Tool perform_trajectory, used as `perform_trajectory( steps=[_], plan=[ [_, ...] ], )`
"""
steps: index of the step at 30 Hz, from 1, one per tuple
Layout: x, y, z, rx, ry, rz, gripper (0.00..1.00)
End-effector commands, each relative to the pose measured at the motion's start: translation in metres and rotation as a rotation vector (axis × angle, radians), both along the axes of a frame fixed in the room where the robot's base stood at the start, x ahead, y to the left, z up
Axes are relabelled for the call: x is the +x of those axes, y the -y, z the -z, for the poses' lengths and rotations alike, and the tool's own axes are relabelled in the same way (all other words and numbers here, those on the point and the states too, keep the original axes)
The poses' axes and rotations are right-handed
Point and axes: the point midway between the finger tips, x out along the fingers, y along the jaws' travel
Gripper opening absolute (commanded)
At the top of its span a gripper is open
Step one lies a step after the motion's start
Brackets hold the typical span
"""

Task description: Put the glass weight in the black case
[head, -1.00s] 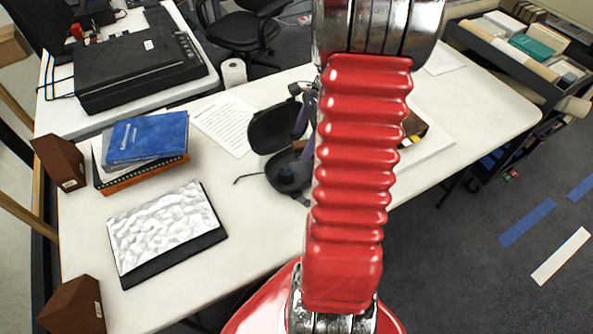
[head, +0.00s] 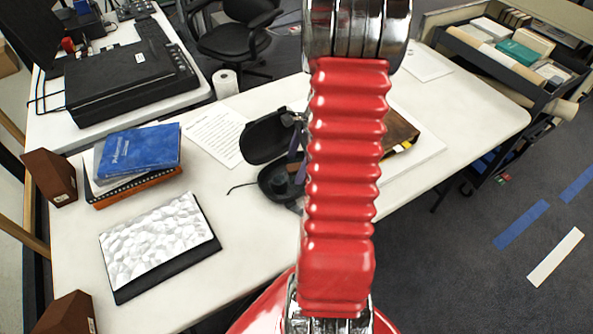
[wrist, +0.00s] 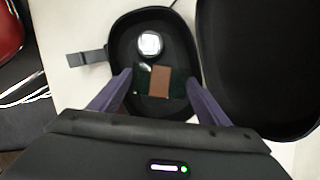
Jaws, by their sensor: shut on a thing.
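My gripper (wrist: 163,82) shows in the wrist view with its two purple fingers on either side of a dark green and brown block (wrist: 164,80), which seems to be the glass weight. The fingers are shut on it, over the open black case (wrist: 125,38). I cannot tell whether the block touches the case's floor. A small round shiny thing (wrist: 150,43) lies in the case just beyond the block. In the head view the open case (head: 265,143) stands on the table, partly behind my red arm, which hides most of my gripper.
On the white table (head: 235,235) are a textured silver-white panel on a black folder (head: 160,240), stacked blue and orange books (head: 140,150), brown blocks (head: 50,178) and a printed sheet (head: 215,135). A brown book (head: 400,130) lies right of my arm. The table's front middle is clear.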

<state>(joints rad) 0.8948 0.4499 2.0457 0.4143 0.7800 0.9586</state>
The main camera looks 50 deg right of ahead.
Motion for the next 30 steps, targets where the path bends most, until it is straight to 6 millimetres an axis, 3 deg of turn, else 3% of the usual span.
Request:
perform_trajectory(
  steps=[12,24,25,30],
  plan=[
    [-0.001,0.0,0.036,0.001,-0.001,0.002,0.36],
    [-0.001,0.0,0.04,0.0,0.0,0.002,0.36],
    [-0.001,0.0,0.04,0.001,-0.001,0.002,0.71],
    [-0.001,0.0,0.04,0.0,0.0,0.002,0.78]
  ],
)
